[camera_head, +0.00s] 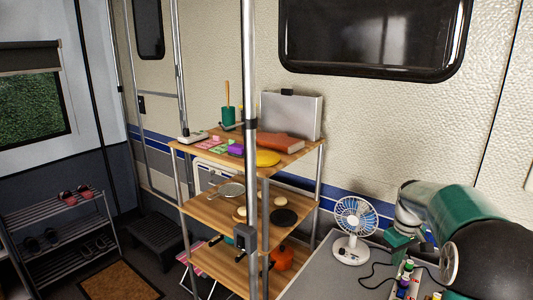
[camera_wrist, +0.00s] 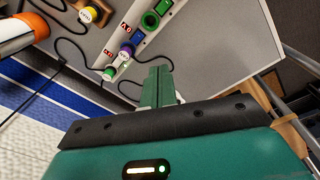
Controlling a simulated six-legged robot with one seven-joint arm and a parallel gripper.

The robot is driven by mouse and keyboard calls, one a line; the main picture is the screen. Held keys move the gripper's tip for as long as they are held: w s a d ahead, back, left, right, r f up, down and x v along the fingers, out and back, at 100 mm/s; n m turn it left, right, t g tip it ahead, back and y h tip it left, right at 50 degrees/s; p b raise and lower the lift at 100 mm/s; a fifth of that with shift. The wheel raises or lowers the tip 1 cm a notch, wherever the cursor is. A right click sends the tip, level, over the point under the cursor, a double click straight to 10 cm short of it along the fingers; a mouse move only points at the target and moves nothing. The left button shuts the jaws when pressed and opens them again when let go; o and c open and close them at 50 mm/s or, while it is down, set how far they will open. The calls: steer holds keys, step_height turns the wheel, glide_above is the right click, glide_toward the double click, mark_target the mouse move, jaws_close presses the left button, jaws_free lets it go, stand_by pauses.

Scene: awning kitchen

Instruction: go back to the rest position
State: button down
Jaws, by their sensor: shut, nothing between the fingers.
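My gripper (camera_wrist: 158,88) shows in the wrist view as two green fingers closed together, with nothing between them. In the head view my gripper (camera_head: 398,246) is at the right, partly hidden by my arm, over or beside the grey table (camera_head: 318,270). In the wrist view the fingers point toward the power strip (camera_wrist: 146,27) with coloured plugs, and no contact can be made out. The strip also shows in the head view (camera_head: 405,282), low at the right.
A white and blue fan (camera_head: 353,230) stands on the table left of my gripper, with a black cable (camera_head: 375,275) nearby. A wooden shelf rack (camera_head: 225,212) with a metal post (camera_head: 250,160) stands farther left. The camper wall (camera_head: 385,120) rises behind the table.

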steer(key=s+a+r+m+t, duration=0.2)
steer(key=s+a+r, duration=0.9)
steer(key=s+a, duration=0.25)
steer(key=s+a+m+t, duration=0.1)
steer(key=s+a, duration=0.3)
steer(key=s, duration=0.3)
steer(key=s+a+f+m+t, duration=0.1)
steer(key=s+a, duration=0.3)
steer(key=s, duration=0.4)
steer(key=shift+a+f+t, duration=0.3)
steer(key=shift+a+t, duration=0.1)
